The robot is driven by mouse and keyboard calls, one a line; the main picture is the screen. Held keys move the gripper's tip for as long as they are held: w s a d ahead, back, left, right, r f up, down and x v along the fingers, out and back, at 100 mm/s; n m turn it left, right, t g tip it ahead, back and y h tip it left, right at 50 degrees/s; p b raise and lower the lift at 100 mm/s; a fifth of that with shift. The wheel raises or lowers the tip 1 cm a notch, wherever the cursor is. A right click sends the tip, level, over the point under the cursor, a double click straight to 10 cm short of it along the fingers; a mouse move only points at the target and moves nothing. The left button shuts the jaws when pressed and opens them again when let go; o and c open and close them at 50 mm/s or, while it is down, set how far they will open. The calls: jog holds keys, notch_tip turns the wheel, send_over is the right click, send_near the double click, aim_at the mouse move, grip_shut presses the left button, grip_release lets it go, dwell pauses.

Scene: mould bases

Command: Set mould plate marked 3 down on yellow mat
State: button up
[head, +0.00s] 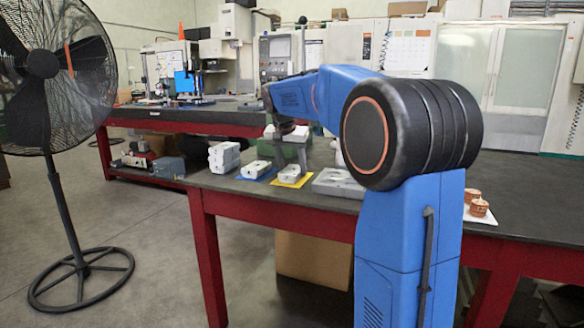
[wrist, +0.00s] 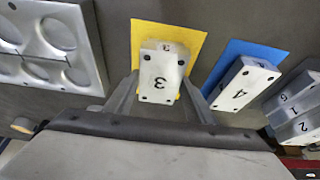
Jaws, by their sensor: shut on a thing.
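The mould plate marked 3 (wrist: 159,82) is a pale block with dark corner holes. It lies over the yellow mat (wrist: 191,38) in the wrist view, with yellow showing around it. In the head view the plate (head: 291,169) appears at mat level on the yellow mat (head: 289,183); I cannot tell whether it bears on the mat. My gripper (wrist: 160,84) is shut on plate 3, one finger along each side. In the head view my gripper (head: 290,146) comes down from above, partly hidden against a green box.
A plate marked 4 (wrist: 240,85) sits on a blue mat (wrist: 240,48) beside the yellow one. Stacked plates (head: 224,156) stand farther left. A grey tray with round pockets (wrist: 45,62) lies on the other side. The dark tabletop (head: 530,222) is mostly clear at right.

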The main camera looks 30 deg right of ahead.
jog(key=shift+f, duration=0.1)
jog(key=o, duration=1.5)
jog(key=v, duration=1.1)
jog(key=s+a+f+n, duration=0.2)
jog(key=s+a, duration=0.3)
jog(key=s, duration=0.4)
jog(key=s+a+f+n+y, duration=0.1)
jog(key=s+a+f+n, duration=0.1)
jog(key=s+f, duration=0.6)
jog(key=s+a+f+n+t+y, duration=0.1)
jog(key=s+a+f+n, duration=0.2)
jog(key=s+f, duration=0.6)
jog(key=s+a+f+n+t+y, duration=0.1)
jog(key=s+a+f+n, duration=0.2)
jog(key=s+f, duration=0.6)
jog(key=shift+s+a+f, duration=0.25)
jog(key=shift+s+a, duration=0.85)
jog(key=shift+a, duration=0.05)
